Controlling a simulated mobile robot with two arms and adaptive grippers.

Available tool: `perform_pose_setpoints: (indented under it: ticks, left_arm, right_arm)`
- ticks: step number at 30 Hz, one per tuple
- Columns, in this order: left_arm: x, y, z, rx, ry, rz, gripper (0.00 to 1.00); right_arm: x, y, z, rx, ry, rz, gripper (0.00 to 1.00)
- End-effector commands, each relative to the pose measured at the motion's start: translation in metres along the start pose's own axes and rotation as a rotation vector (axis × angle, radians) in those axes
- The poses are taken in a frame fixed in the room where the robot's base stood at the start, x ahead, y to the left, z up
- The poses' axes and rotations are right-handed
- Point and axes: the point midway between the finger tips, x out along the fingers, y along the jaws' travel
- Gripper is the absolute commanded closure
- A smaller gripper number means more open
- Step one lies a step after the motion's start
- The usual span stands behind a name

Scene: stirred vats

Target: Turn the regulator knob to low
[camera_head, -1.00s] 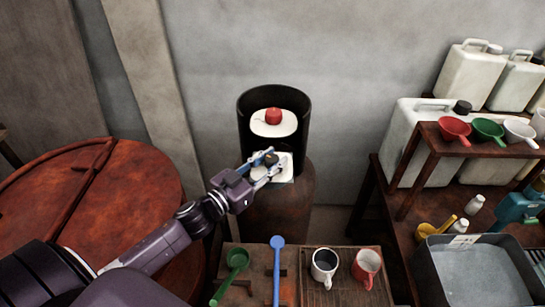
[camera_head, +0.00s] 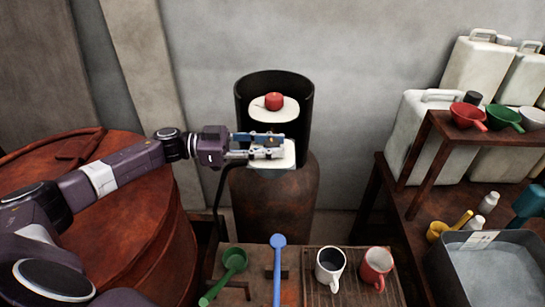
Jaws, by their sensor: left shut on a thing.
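The regulator stands on top of a rusty cylinder (camera_head: 275,205), in front of a curved black shield (camera_head: 243,100). Its white plate (camera_head: 285,162) shows below my left gripper (camera_head: 274,146). My left gripper reaches in level from the left and is shut on the small dark regulator knob (camera_head: 272,140), which its fingers mostly hide. The knob's pointer and any markings cannot be made out. A round red knob (camera_head: 274,101) sits on a white top behind and above it, apart from my fingers. My right gripper is not in view.
A rusty round vat lid (camera_head: 150,205) lies under my left arm. A low bench holds a green ladle (camera_head: 234,262), a blue ladle (camera_head: 278,260), a white mug (camera_head: 329,265) and a red mug (camera_head: 374,266). A rack with funnels and white canisters (camera_head: 412,125) stands at right.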

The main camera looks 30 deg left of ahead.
Motion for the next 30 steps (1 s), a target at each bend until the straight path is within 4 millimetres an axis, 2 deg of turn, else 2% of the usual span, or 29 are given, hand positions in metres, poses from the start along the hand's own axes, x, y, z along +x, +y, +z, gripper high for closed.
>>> perform_pose_setpoints:
  ticks: [1,3,12,30]
  left_arm:
    - [0.000,-0.003,0.004,0.006,0.005,0.027,0.96]
    - [0.000,-0.003,0.003,0.006,0.006,0.067,0.96]
    - [0.001,-0.002,0.001,0.004,0.010,0.193,0.96]
    - [0.001,0.000,-0.001,0.002,0.010,0.240,0.96]
  right_arm:
    - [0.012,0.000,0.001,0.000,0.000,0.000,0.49]
    - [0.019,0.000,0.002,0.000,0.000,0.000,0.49]
    - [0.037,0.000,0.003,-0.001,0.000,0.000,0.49]
    - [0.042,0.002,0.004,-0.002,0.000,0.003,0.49]
